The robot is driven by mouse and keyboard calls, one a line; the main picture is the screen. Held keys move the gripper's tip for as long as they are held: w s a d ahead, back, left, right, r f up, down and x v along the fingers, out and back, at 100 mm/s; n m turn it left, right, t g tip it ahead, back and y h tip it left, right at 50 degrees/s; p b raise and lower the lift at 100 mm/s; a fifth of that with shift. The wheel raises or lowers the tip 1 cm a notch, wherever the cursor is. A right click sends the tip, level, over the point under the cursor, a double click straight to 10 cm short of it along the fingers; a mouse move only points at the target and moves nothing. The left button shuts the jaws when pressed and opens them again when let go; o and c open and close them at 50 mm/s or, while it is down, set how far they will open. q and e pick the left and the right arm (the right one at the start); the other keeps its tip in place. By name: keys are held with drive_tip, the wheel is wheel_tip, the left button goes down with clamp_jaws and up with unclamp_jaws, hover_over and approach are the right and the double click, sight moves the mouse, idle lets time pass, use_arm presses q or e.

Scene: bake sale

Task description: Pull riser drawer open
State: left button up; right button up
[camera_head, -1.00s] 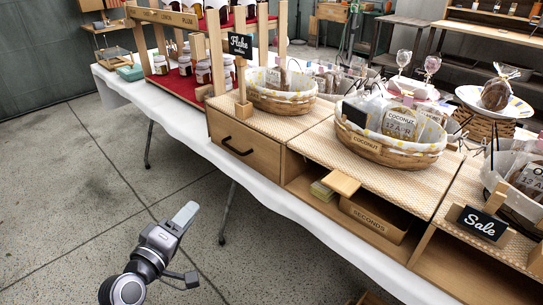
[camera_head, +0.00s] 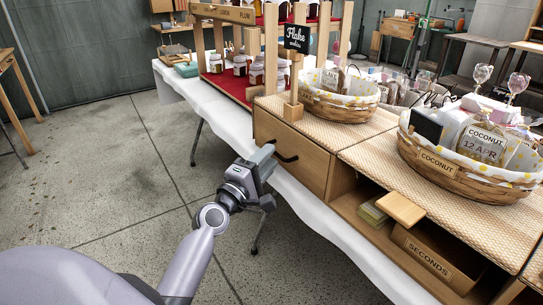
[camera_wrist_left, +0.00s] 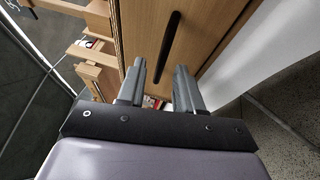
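The riser drawer (camera_head: 310,166) is a light wood front under a woven-topped riser, and it looks closed. Its dark bar handle (camera_head: 286,152) sits across the front; it also shows in the left wrist view (camera_wrist_left: 170,42). My left gripper (camera_head: 267,160) is at the left end of the handle in the head view. In the left wrist view its two grey fingers (camera_wrist_left: 159,66) are apart with nothing clearly between them. The handle lies just beyond the fingertips there; whether they touch it I cannot tell. My right gripper is not in view.
A flake sign on a post (camera_head: 297,40) and a lined basket (camera_head: 338,107) stand on the riser. To the right are an open shelf with a seconds box (camera_head: 432,262) and a coconut basket (camera_head: 455,172). A white cloth (camera_head: 310,213) hangs below. Floor at left is clear.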

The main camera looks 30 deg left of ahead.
use_arm(q)
drive_tip(key=shift+w+r, duration=0.1)
drive_tip(key=shift+w, duration=0.8)
clamp_jaws()
idle(0.9)
